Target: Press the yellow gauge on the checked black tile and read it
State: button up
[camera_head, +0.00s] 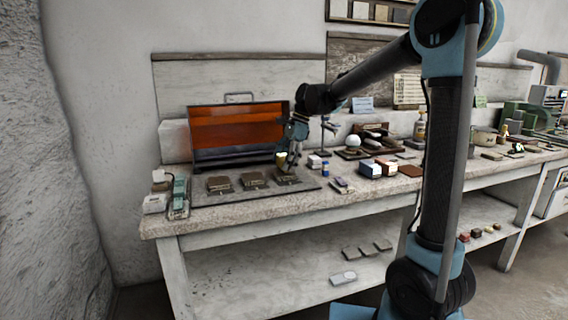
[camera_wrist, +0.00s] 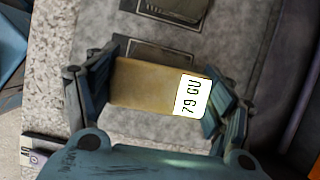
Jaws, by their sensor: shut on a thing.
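My gripper (camera_wrist: 152,98) is shut on the yellow gauge (camera_wrist: 140,84), with one finger at each end of it. The gauge's white display (camera_wrist: 191,97) reads "79 GU". In the head view my gripper (camera_head: 289,156) and the yellow gauge (camera_head: 280,159) are at the right end of a row of dark tiles, over the rightmost tile (camera_head: 286,180). I cannot tell whether the gauge touches that tile. In the wrist view the gauge and gripper hide what lies directly beneath. No checked marking can be made out on the tile.
Two more dark tiles, the middle one (camera_head: 254,180) and the left one (camera_head: 219,185), lie in the row. An open orange-lined case (camera_head: 235,128) stands behind. Small boxes (camera_head: 371,168) are to the right. A green and white device (camera_head: 180,193) is at the left.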

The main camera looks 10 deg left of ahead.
jog(key=shift+f, duration=0.5)
dwell(1.1)
jog(key=shift+r, duration=3.55)
